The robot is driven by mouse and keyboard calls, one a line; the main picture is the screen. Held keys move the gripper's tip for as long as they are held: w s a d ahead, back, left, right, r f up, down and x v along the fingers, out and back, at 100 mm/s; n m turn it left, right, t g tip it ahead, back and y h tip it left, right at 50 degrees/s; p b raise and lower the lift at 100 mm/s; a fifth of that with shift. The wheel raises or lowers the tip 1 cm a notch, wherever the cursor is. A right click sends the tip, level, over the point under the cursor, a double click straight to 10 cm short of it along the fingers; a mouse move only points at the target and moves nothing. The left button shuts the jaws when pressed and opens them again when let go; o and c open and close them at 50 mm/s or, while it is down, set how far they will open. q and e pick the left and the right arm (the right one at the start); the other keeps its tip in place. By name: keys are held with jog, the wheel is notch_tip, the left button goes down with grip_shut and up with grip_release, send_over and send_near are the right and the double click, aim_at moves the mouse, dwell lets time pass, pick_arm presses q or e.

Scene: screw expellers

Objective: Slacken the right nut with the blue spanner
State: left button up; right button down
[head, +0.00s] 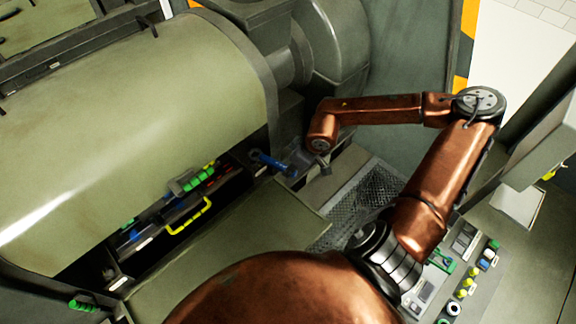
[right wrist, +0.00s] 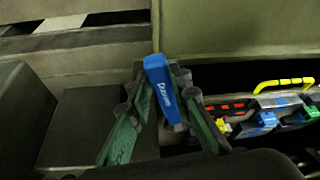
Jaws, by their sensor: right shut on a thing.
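The blue spanner (head: 266,161) is held by my right gripper (head: 297,166) beside the right end of the large green drum, above the floor of the machine. In the right wrist view the spanner's blue, lettered handle (right wrist: 163,84) lies between the two green-padded fingers of my right gripper (right wrist: 164,100), which are closed on it. The spanner's far end is hard to make out against the dark machine parts. I cannot make out the right nut in either view. My left gripper is not in view.
The green drum (head: 130,120) fills the left. Below it is an open tool compartment with a yellow handle (head: 190,217) and several coloured items. A control panel with buttons (head: 466,282) stands at lower right. A metal grating (head: 365,205) lies below my right forearm.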

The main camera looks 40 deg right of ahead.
jog(key=s+r+p, duration=0.1)
jog(key=s+p, duration=0.2)
jog(key=s, duration=0.8)
jog(key=shift+s+d+r, duration=0.2)
jog(key=shift+s+d, duration=0.1)
jog(key=shift+d, duration=0.1)
dwell(0.4)
